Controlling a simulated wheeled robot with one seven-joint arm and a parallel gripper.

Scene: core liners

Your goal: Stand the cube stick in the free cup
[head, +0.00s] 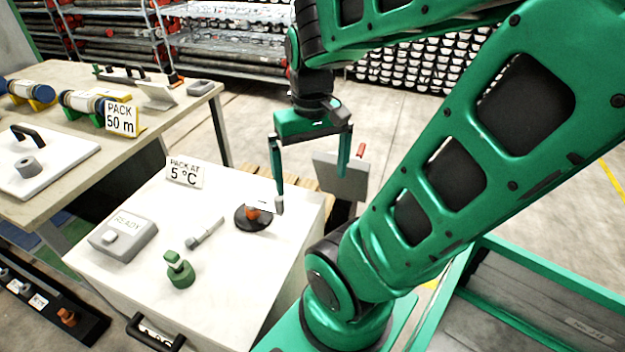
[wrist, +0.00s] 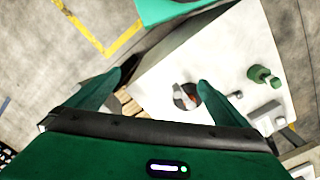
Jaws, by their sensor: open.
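A grey stick with a blockier end (head: 205,232), which looks like the cube stick, lies on the white cabinet top; it also shows in the wrist view (wrist: 235,95). A green round-based holder (head: 180,272) stands in front of it, with a green block-shaped top. A dark round base (head: 252,223) with an orange part stands behind and right of the stick. A pale piece shows at that base, but its shape is unclear. I cannot tell which holder is the free cup. My gripper (head: 311,187) is open and empty, above the cabinet's right edge, fingers pointing down.
A grey READY box (head: 124,236) and a PACK AT 5 °C sign (head: 185,172) stand on the cabinet top (head: 150,203). A green-rimmed bin (head: 540,262) is at right. Bare white surface surrounds the stick.

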